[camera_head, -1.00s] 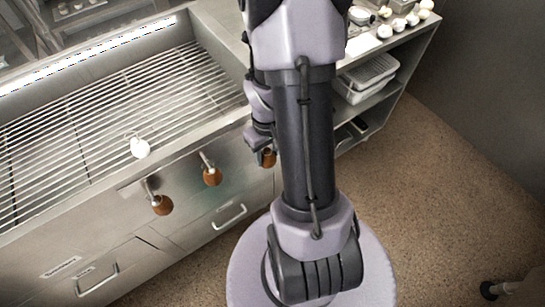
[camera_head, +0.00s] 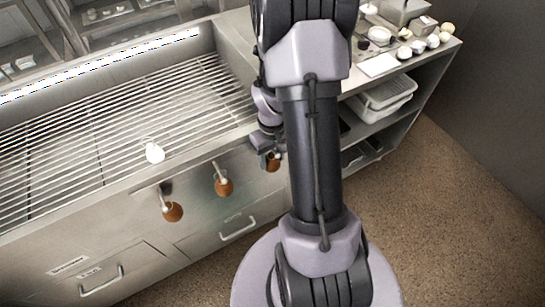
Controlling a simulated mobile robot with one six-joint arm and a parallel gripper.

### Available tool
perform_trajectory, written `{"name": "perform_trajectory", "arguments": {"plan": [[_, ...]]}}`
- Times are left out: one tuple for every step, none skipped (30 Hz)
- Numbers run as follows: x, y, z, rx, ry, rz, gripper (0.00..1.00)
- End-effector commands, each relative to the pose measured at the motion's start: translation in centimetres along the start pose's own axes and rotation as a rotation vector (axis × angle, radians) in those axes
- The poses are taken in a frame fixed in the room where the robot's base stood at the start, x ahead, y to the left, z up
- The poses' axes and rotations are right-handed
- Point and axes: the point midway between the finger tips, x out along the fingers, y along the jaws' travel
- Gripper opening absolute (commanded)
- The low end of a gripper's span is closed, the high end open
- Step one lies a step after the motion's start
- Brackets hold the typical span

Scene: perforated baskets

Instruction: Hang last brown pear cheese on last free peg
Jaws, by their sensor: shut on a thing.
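Two brown pear cheeses hang on pegs on the steel front panel, one at the left (camera_head: 173,212) and one in the middle (camera_head: 224,188). A third brown pear cheese (camera_head: 273,164) is at my gripper (camera_head: 269,150), close to the panel and right of the hanging two. My gripper is small in view and partly hidden by my arm; it is shut on this cheese. No peg shows clearly beside the held cheese. A white pear-shaped cheese (camera_head: 154,153) with a thin loop is at the front edge of the slatted counter.
The slatted steel counter (camera_head: 90,130) fills the left, with drawers (camera_head: 100,282) below the panel. A side shelf (camera_head: 425,58) at the upper right holds white rounds, a board and white perforated baskets (camera_head: 385,95). The brown floor at the right is mostly clear.

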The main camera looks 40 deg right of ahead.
Motion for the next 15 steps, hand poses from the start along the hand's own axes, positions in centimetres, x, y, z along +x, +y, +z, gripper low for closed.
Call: {"name": "perform_trajectory", "arguments": {"plan": [[-0.01,0.0,0.0,0.0,0.0,0.0,0.03],[-0.02,0.0,0.0,0.0,0.0,0.0,0.03],[-0.02,0.0,0.0,0.0,0.0,0.0,0.03],[-0.02,0.0,0.0,0.0,0.0,0.0,0.03],[-0.02,0.0,0.0,0.0,0.0,0.0,0.03],[-0.02,0.0,0.0,0.0,0.0,0.0,0.03],[-0.02,0.0,0.0,0.0,0.0,0.0,0.03],[-0.02,0.01,0.0,0.0,0.0,0.0,0.03],[-0.02,0.01,0.0,0.0,0.0,0.0,0.51],[-0.02,0.0,0.0,0.0,0.0,0.0,0.57],[-0.02,0.0,0.0,0.0,0.0,0.0,0.63],[-0.02,0.0,0.0,0.0,0.0,0.0,0.71],[-0.02,0.0,0.0,0.0,0.0,0.0,0.73],[-0.02,0.0,0.0,0.0,0.0,0.0,0.73],[-0.02,0.0,0.0,0.0,0.0,0.0,0.73]]}}
